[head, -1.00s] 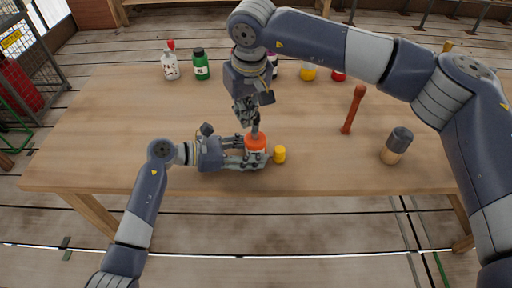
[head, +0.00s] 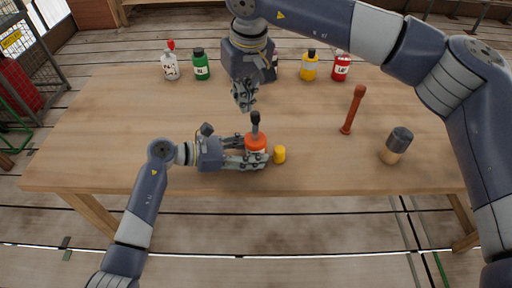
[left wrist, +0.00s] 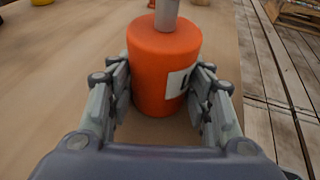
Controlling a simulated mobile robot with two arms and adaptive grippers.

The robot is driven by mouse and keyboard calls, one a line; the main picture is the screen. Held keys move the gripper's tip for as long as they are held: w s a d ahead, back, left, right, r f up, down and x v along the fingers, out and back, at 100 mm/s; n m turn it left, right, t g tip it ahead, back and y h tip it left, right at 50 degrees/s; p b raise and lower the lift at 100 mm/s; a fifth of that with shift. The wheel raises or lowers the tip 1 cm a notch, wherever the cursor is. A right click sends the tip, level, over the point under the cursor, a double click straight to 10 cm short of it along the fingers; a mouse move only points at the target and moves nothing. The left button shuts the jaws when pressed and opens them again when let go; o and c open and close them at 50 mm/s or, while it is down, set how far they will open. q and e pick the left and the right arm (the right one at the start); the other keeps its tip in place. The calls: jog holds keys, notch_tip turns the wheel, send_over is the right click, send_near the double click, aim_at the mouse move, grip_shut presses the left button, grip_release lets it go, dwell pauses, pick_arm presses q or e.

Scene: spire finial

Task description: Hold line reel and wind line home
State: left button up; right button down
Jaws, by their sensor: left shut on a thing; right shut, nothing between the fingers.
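The orange line reel (head: 256,142) stands upright on the wooden table with a dark crank knob (head: 256,119) sticking up from its top. My left gripper (head: 254,162) is shut around the reel's body from the left. In the left wrist view the reel (left wrist: 163,75) sits between both fingers, with a white label partly hidden by the right finger. My right gripper (head: 246,106) is shut and empty, pointing down just above and left of the knob, apart from it.
A small yellow cylinder (head: 280,155) stands just right of the reel. A red-brown baton (head: 353,108) and a grey-topped wooden piece (head: 397,146) are farther right. Green (head: 201,66), white (head: 170,65), yellow (head: 309,67) and red (head: 340,67) bottles line the back. The table's front left is clear.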

pick_arm(q)
jog(key=o, duration=0.9)
